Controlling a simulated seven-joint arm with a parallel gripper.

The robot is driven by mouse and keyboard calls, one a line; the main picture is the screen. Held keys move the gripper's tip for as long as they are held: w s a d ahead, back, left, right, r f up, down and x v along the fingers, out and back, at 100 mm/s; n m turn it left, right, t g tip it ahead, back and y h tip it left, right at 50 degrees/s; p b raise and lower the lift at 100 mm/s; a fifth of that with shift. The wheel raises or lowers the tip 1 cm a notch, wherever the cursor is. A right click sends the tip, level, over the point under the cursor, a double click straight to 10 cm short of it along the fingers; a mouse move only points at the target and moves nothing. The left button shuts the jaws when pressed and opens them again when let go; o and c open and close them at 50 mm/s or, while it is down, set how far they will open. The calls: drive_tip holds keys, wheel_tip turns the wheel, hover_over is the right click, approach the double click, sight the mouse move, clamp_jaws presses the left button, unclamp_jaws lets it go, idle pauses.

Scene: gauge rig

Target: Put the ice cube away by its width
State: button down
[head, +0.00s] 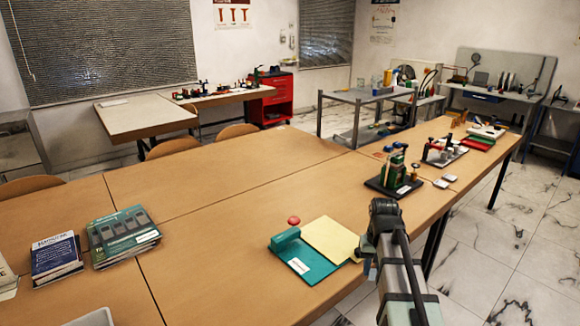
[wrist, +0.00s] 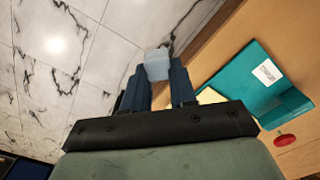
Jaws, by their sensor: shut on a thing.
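The ice cube (wrist: 157,62) is a small pale, translucent block in the wrist view. My gripper (wrist: 158,78) is shut on it, with a dark blue finger on each side and the cube showing at the fingertips. In the wrist view the cube appears against the marble floor, beside the table edge. In the head view my arm covers most of the gripper, and I cannot make out the cube there. A teal board (head: 312,268) with a raised teal block (head: 286,238) and a white label lies on the table to the left of my arm. It also shows in the wrist view (wrist: 240,75).
A yellow sheet (head: 331,238) lies against the teal board, with a red button (head: 294,220) behind it. A green device on a dark base (head: 394,187) stands farther back. Books (head: 122,236) lie at left. The table middle is clear.

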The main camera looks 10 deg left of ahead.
drive_tip(key=s+a+n, duration=0.3)
drive_tip(key=s+a, duration=0.1)
drive_tip(key=a, duration=1)
drive_tip(key=s+a+n, duration=0.2)
drive_tip(key=s+a, duration=0.1)
drive_tip(key=a, duration=1.2)
drive_tip(key=s+a+n, duration=0.3)
drive_tip(key=s+a, duration=0.1)
drive_tip(key=a, duration=1)
drive_tip(key=s+a+n, duration=0.1)
drive_tip(key=s+a, duration=0.8)
drive_tip(key=a, duration=0.6)
drive_tip(key=s+a+n, duration=0.1)
drive_tip(key=s+a, duration=0.9)
drive_tip(key=a, duration=0.5)
drive_tip(key=s+a+n, duration=0.1)
drive_tip(key=s+a, duration=0.8)
drive_tip(key=a, duration=0.5)
drive_tip(key=w+a+m, duration=0.2)
drive_tip(key=a+m, duration=0.7)
drive_tip(key=m, duration=1.1)
wheel_tip(320, 180, down, 9)
drive_tip(key=shift+f, duration=0.4)
